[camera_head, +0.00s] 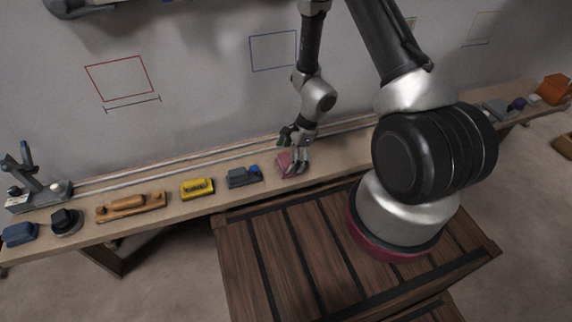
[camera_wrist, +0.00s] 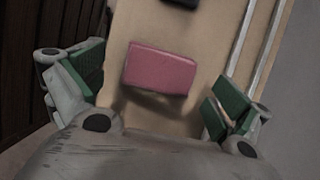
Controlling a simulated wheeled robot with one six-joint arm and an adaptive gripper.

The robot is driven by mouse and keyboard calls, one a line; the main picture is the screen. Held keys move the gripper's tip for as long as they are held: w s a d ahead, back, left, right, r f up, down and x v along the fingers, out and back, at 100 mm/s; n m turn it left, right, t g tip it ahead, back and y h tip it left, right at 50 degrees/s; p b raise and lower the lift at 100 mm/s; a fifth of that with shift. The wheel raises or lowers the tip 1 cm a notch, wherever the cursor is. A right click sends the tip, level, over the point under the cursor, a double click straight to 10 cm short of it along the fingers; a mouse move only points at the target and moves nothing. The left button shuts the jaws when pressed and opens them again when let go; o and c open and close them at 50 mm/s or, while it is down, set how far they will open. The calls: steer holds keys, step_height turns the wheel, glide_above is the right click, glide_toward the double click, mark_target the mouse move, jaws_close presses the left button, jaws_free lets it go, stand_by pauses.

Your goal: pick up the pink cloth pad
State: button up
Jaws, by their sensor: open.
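The pink cloth pad (camera_wrist: 160,70) is a flat, rounded block lying on the narrow wooden bench. In the wrist view it sits between and a little ahead of the two green-lined fingers of my gripper (camera_wrist: 153,94). The fingers are spread wide, with a gap on each side of the pad, and nothing is held. In the head view my gripper (camera_head: 294,157) points down over the pad (camera_head: 284,163), and its fingers partly cover it. I cannot tell the exact height of the fingertips above the bench.
On the bench (camera_head: 225,197), a blue-grey tool (camera_head: 243,177) stands just left of the pad, then a yellow block (camera_head: 197,188) and a wooden plane-like tool (camera_head: 130,205). Rails (camera_head: 165,168) run along the back by the wall. A slatted wooden crate (camera_head: 290,262) stands in front.

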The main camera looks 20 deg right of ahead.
steer(key=x, duration=0.2)
steer(key=shift+a+f, duration=0.2)
steer(key=shift+f, duration=0.15)
steer(key=c, duration=1.1)
steer(key=shift+r, duration=0.1)
